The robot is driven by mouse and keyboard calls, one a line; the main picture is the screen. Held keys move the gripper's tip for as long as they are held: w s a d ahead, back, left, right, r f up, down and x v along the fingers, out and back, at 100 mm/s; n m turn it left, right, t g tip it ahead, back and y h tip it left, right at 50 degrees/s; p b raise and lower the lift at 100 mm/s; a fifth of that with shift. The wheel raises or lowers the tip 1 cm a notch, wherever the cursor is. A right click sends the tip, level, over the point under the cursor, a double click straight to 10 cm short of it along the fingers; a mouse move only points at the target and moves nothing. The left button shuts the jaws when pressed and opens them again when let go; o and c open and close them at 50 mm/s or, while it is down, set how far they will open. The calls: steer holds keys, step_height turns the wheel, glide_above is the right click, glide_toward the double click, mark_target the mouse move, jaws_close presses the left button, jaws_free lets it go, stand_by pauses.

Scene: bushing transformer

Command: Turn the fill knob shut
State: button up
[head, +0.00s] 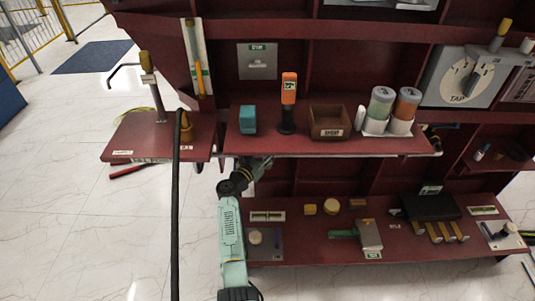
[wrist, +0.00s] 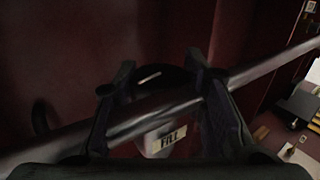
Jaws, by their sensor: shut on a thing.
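The fill knob (wrist: 158,79) is dark and round, with a short pale mark on its face. It shows in the wrist view between the two fingers of my gripper (wrist: 160,70), which is shut on it. A label reading FILL (wrist: 170,137) is just below the knob. A grey pipe (wrist: 60,138) crosses the wrist view diagonally at the knob. In the head view my gripper (head: 260,163) is under the edge of the middle shelf, and the knob is hidden there.
The dark red middle shelf (head: 360,147) is just above my gripper in the head view. The lower shelf (head: 300,250) holds a grey block (head: 369,236), small yellow parts and a black box (head: 430,207). A black hose (head: 175,220) hangs left of my arm.

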steer(key=m+g+h+b, duration=0.1)
steer(key=b, duration=0.2)
steer(key=f+m+g+h+b, duration=0.1)
steer(key=m+g+h+b, duration=0.1)
steer(key=b, duration=0.1)
steer(key=shift+w+a+h+b, duration=0.1)
steer(key=shift+h+b, duration=0.2)
steer(key=shift+b, duration=0.1)
steer(key=m+g+h+b, duration=0.3)
steer(key=g+b, duration=0.1)
steer(key=b, duration=0.9)
steer(key=shift+f+m+g+b, duration=0.1)
steer(key=shift+m+g+b, duration=0.2)
steer(key=shift+m, duration=0.1)
steer(key=m+g+b, duration=0.1)
steer(key=b, duration=0.3)
steer(key=g+h+b, duration=0.1)
steer(key=g+b, duration=0.1)
steer(key=b, duration=0.2)
steer(key=shift+r+m, duration=0.2)
steer(key=shift+m, duration=0.2)
steer(key=shift+g+b, duration=0.3)
steer(key=shift+b, duration=0.55)
steer(key=shift+d+r+m+g+h+b, duration=0.2)
steer(key=shift+r+m+g+h+b, duration=0.3)
steer(key=shift+b, duration=1.35)
steer(key=shift+f, duration=0.1)
steer(key=o, duration=1.2)
steer(key=shift+c, duration=0.2)
